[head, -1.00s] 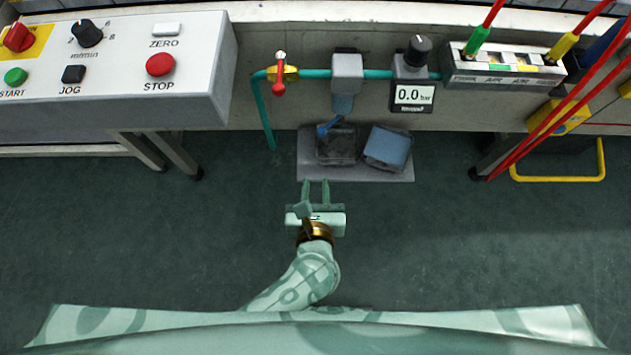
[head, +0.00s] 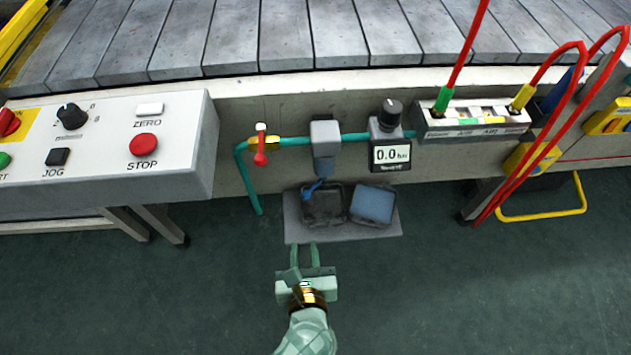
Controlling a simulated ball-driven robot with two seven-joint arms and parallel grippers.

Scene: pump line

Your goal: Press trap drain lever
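The trap (head: 325,134) is a grey box on the teal air pipe, with a blue-grey bowl (head: 325,168) below it. A small blue drain lever (head: 313,188) sticks out at the bowl's bottom, tilted down to the left. Beneath it is a dark open tray (head: 324,210) on a grey shelf. My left gripper (head: 304,246) points toward the shelf's front edge, below the lever in the picture. Its two fingers are apart with nothing between them. It does not touch the lever. My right gripper is out of view.
A red-handled valve (head: 260,150) is on the pipe to the left, and a regulator reading 0.0 bar (head: 390,150) is to the right. A blue-lidded box (head: 373,205) sits beside the tray. Red hoses (head: 545,130) hang at right. The control panel (head: 110,150) is at left.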

